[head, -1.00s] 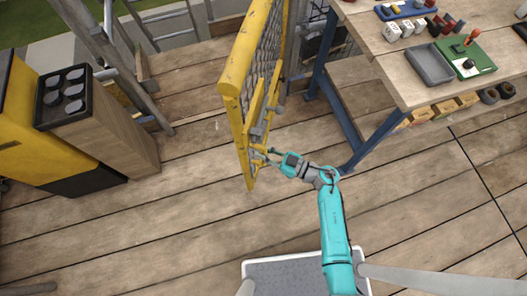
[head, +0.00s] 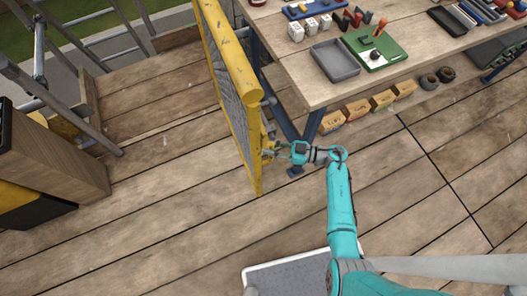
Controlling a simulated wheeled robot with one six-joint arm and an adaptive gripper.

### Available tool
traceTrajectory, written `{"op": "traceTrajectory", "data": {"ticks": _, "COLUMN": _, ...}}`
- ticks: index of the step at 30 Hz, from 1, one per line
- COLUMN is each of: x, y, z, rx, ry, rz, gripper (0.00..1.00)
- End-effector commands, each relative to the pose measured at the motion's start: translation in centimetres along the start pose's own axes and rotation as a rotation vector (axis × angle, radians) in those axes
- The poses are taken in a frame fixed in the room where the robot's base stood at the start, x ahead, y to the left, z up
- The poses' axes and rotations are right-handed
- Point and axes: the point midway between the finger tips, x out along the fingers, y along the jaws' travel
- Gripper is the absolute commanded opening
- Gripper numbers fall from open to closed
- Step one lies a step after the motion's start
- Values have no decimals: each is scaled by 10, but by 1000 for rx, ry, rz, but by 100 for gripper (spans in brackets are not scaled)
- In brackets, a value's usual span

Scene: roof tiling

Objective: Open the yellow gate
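The yellow gate (head: 230,75) has a yellow frame with a grey mesh panel. It stands upright, seen nearly edge-on, left of the workbench. My gripper (head: 272,151) is at the right face of the gate, near its lower front end, beside a yellow bracket-like part there. The fingertips are small and partly hidden against the yellow parts, so I cannot tell whether they are shut on it or only touching. My teal arm reaches up from the bottom right to the gate.
A wooden workbench (head: 300,75) with blue legs stands right of the gate, holding a grey tray (head: 335,61) and a green board (head: 374,50). A wooden cabinet (head: 50,155) is at the left. Plank floor (head: 160,200) is clear left of the gate.

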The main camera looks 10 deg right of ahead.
Motion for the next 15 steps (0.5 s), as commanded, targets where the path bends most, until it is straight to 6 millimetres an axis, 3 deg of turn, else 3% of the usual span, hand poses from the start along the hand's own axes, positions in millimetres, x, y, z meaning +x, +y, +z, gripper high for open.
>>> {"op": "traceTrajectory", "data": {"ticks": 15, "x": -8, "y": 6, "z": 1, "rx": 3, "ry": 0, "rz": -2, "gripper": 0}}
